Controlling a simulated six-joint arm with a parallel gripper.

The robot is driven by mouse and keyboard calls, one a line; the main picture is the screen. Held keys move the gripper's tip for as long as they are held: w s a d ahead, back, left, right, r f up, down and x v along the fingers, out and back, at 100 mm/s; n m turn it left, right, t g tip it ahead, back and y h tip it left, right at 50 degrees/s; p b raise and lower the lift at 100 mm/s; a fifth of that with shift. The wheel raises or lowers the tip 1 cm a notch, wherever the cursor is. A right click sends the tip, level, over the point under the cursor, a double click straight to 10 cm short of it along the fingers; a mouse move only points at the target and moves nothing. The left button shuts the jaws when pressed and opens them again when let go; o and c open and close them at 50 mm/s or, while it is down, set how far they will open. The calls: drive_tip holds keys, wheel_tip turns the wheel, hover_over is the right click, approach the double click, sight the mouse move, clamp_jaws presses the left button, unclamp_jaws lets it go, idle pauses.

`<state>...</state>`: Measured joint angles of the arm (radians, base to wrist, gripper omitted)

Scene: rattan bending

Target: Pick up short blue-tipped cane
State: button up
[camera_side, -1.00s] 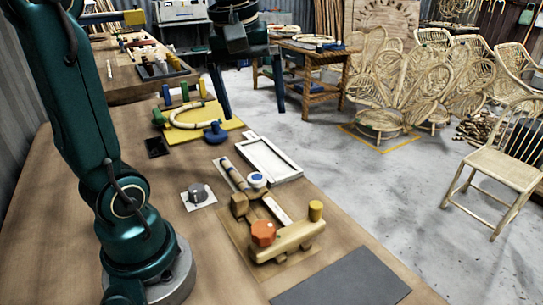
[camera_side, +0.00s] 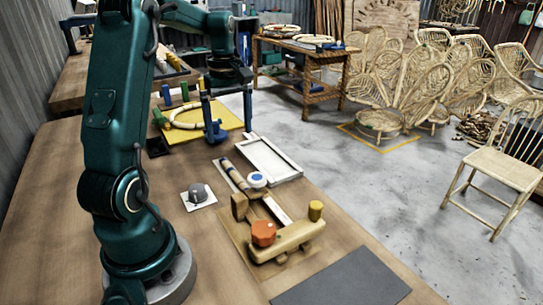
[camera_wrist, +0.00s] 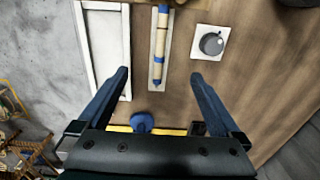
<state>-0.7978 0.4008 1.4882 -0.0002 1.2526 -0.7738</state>
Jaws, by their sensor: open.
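The short cane (camera_wrist: 166,38) is pale with blue bands and blue near its lower end. In the side view the cane (camera_side: 232,172) lies on the bench beside the white tray. My gripper (camera_wrist: 158,76) is open and empty, its dark blue fingers wide apart on either side of the cane's lower end in the picture. In the side view my gripper (camera_side: 229,134) hangs over the near edge of the yellow board, beyond the cane.
A white tray (camera_side: 297,174) lies right of the cane. A grey knob (camera_side: 197,192) on a white plate lies left. A wooden jig with an orange knob (camera_side: 263,233) stands nearer the camera. The yellow board (camera_side: 180,138) holds a bent cane and pegs.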

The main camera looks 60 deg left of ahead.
drive_tip(key=shift+f, duration=2.15)
wheel_tip(320, 180, up, 10)
drive_tip(key=w+d+r+m+t, duration=0.1)
drive_tip(key=d+r+m, duration=0.25)
drive_tip(key=d, duration=0.35)
drive_tip(key=s+d+r+m+t+y, duration=0.1)
drive_tip(key=d+m, duration=0.1)
drive_tip(key=d, duration=0.2)
drive_tip(key=s+d+r+m+t, duration=0.1)
drive_tip(key=s+d+m, duration=0.1)
drive_tip(key=d, duration=0.3)
drive_tip(key=s+d+f+m+t+h, duration=0.1)
drive_tip(key=s+d+f+m+t, duration=0.1)
drive_tip(key=s+d+f+m, duration=0.4)
drive_tip(key=f+m, duration=0.1)
drive_tip(key=m, duration=0.3)
drive_tip(key=shift+d+f+t, duration=0.3)
drive_tip(key=shift+d+f, duration=0.1)
drive_tip(key=shift+m, duration=0.25)
